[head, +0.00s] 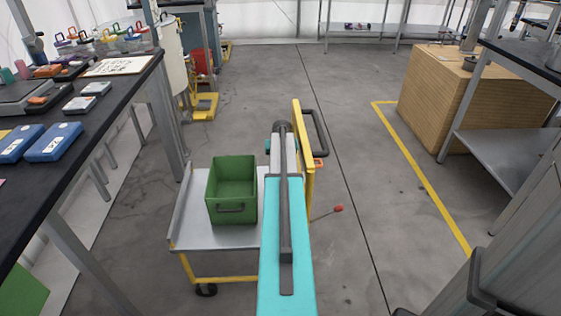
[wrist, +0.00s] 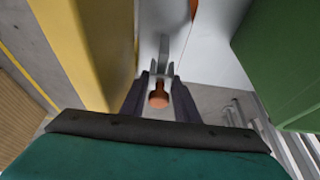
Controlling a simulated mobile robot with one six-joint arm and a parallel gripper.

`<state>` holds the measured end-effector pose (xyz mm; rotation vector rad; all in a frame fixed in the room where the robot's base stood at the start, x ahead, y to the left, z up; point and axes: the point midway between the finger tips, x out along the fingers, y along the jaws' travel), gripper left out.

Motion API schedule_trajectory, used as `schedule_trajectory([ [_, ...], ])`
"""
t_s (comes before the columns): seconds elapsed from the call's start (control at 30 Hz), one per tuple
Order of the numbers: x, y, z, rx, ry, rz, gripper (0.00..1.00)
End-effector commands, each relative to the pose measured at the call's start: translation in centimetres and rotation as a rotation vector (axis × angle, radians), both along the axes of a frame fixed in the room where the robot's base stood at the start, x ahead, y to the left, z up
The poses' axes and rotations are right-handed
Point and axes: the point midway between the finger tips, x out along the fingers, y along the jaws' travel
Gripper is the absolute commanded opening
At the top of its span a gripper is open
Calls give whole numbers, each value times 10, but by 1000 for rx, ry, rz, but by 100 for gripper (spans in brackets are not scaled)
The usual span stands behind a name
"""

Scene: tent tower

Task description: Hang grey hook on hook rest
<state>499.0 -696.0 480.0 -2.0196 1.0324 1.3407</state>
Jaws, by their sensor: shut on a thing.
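My gripper (wrist: 160,92) shows in the wrist view with its two dark fingers close together. It is shut on a grey hook (wrist: 162,55), whose slim grey shaft runs up the picture; an orange round end shows between the fingers. In the head view my teal arm covers the gripper and the hook. A thin grey rod with a red tip (head: 338,208) sticks out to the right beside the cart's yellow post; I cannot tell whether it is the hook rest.
A metal cart (head: 185,222) carries a green bin (head: 232,180) left of my arm. Its yellow side (wrist: 90,45) is close on the left in the wrist view. A black workbench (head: 110,100) stands at left, a wooden block (head: 440,95) at right. Open floor lies ahead.

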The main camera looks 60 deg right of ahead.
Motion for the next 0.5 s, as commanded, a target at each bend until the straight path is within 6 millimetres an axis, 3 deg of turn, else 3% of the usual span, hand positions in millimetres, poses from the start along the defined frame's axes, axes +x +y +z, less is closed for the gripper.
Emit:
schedule_trajectory([
  [0.5,0,0,-4,0,0,0,3],
])
